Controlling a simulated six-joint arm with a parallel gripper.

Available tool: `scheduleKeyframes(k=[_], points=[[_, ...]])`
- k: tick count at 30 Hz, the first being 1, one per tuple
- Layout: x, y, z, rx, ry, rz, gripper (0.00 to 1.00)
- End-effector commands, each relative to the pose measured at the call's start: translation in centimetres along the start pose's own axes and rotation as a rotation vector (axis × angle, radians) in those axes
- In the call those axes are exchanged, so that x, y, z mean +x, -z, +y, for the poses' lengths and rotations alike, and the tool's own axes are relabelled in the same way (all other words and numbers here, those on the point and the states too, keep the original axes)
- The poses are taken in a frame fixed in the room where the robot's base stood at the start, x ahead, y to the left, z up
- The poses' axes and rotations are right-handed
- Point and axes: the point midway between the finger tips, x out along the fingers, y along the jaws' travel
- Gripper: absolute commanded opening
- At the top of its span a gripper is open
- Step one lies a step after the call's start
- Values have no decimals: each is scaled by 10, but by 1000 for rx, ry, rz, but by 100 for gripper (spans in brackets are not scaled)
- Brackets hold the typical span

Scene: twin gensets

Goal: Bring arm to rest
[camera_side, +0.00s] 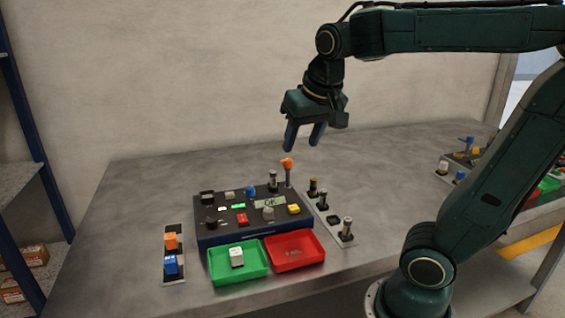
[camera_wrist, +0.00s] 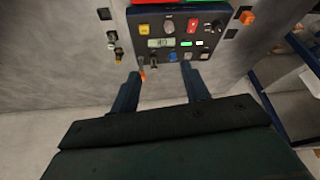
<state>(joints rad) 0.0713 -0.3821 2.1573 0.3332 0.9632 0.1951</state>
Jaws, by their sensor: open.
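My gripper (camera_side: 303,138) hangs in the air above the back of the control panel, its two blue fingers apart with nothing between them. In the wrist view my gripper (camera_wrist: 157,82) shows both fingers spread, pointing toward the panel. The dark blue control panel (camera_side: 221,238) sits on the grey table and carries several buttons, switches and a small green display that seems to read "OK". It also shows in the wrist view (camera_wrist: 135,32). An orange-tipped lever (camera_side: 287,164) stands upright at the panel's back right, below my gripper and apart from it.
A green tray (camera_side: 218,274) holding a white block (camera_side: 237,257) and an empty red tray (camera_side: 296,252) lie before the panel. A strip with orange and blue blocks (camera_side: 171,264) is left; a strip with plugs (camera_side: 340,238) is right. More equipment (camera_side: 470,165) stands far right.

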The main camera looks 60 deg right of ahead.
Motion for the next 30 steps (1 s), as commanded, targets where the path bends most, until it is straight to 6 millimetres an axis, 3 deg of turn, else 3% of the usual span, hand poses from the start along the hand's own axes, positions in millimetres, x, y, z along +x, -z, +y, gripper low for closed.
scheduleKeyframes(k=[9, 15, 21, 30], points=[[-5, -79, -10, -334, 154, 40, 46], [-3, -114, -14, -477, 221, 62, 46], [-2, -126, -16, -526, 244, 67, 46], [-2, -126, -16, -525, 243, 67, 46]])
